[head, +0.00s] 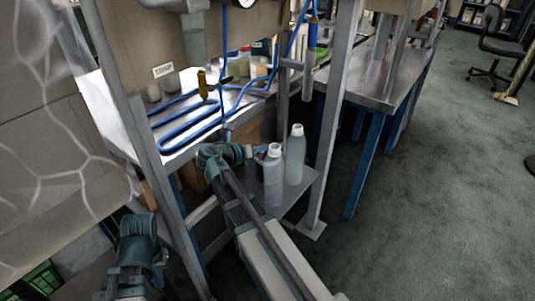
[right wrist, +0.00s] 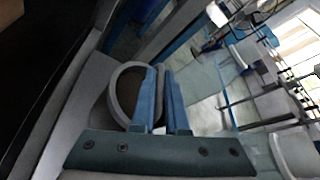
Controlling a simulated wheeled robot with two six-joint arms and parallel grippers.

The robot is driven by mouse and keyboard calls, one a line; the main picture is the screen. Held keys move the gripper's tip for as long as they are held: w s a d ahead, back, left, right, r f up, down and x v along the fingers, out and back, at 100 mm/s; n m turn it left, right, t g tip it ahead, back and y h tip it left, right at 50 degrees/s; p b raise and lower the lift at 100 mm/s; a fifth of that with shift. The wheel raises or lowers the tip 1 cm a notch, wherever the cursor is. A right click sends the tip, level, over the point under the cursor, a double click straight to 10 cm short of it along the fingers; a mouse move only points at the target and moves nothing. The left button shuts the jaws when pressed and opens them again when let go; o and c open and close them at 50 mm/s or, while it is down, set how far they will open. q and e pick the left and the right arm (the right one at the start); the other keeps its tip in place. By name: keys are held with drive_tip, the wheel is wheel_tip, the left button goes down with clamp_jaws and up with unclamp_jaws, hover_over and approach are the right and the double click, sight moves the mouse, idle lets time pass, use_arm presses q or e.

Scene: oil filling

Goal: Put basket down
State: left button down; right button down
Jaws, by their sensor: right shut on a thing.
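A green latticed basket (head: 40,280) shows in part at the lower left of the head view, low down and cut by the picture edge. The teal end of my left arm (head: 138,250) is to its right and apart from it in the picture; its fingers do not show clearly. My other arm reaches to two pale bottles with white caps, a front bottle (head: 273,178) and a rear bottle (head: 295,157), upright on a low shelf. In the right wrist view my right gripper (right wrist: 163,72) is shut on a grey ring-shaped part (right wrist: 117,95); what it belongs to is unclear.
A metal bench (head: 178,140) with blue hoses stands above the low shelf (head: 302,188). A grey upright post (head: 328,130) stands close to the bottles. A second table (head: 382,85) is behind.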

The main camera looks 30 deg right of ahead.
drive_tip(key=w+d+r+p, duration=0.6)
drive_tip(key=w+d+r, duration=0.1)
drive_tip(key=w, duration=0.3)
drive_tip(key=shift+d, duration=0.55)
